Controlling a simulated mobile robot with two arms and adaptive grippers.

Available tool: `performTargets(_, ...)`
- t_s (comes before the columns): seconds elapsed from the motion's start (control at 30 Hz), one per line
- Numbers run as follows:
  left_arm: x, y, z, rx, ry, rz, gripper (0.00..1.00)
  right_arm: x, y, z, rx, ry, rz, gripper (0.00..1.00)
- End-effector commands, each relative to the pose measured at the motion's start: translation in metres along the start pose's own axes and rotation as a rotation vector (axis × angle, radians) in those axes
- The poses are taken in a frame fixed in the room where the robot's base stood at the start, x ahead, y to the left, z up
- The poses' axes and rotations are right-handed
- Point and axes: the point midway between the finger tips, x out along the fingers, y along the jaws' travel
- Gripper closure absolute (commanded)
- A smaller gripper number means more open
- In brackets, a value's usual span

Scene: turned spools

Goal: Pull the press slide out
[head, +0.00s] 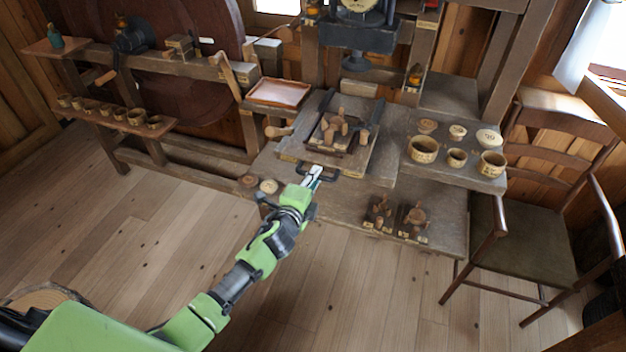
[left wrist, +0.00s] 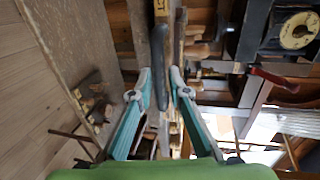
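The press slide (head: 327,148) is a dark board between rails on the wooden bench under the press, with turned wooden pieces on it. Its dark bar handle (head: 330,178) sticks out at the front edge. My left gripper (head: 313,175) is at the left part of this handle. In the left wrist view the handle (left wrist: 163,88) runs between the two teal fingers of my left gripper (left wrist: 160,82), with a gap showing on both sides. The gripper looks open. The fingers partly hide the handle in the head view. My right gripper is not in view.
The press head (head: 357,35) stands above the back of the bench. Bowls (head: 422,149) stand on the raised right shelf. Two small wooden fixtures (head: 412,220) sit at the front right, and small discs (head: 268,186) lie left of my gripper. A chair (head: 530,220) stands right.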

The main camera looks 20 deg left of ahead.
Motion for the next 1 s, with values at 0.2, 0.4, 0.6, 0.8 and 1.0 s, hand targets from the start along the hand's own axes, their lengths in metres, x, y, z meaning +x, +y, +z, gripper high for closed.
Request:
performTargets(0.2, -0.018, 0.002, 0.0, 0.001, 0.001, 0.001, 0.83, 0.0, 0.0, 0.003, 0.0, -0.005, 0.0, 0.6)
performTargets(0.4, -0.058, 0.002, 0.0, 0.0, 0.001, 0.002, 0.83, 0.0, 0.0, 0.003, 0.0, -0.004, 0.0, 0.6)
performTargets(0.6, -0.097, 0.002, 0.0, 0.0, 0.0, 0.003, 0.83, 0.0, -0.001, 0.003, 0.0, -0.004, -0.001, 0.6)
performTargets(0.8, -0.116, 0.001, 0.0, 0.0, 0.001, 0.002, 0.83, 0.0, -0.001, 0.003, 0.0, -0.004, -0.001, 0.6)
performTargets(1.0, -0.119, 0.0, 0.0, 0.0, 0.0, 0.001, 0.83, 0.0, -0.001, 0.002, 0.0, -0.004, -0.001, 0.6)
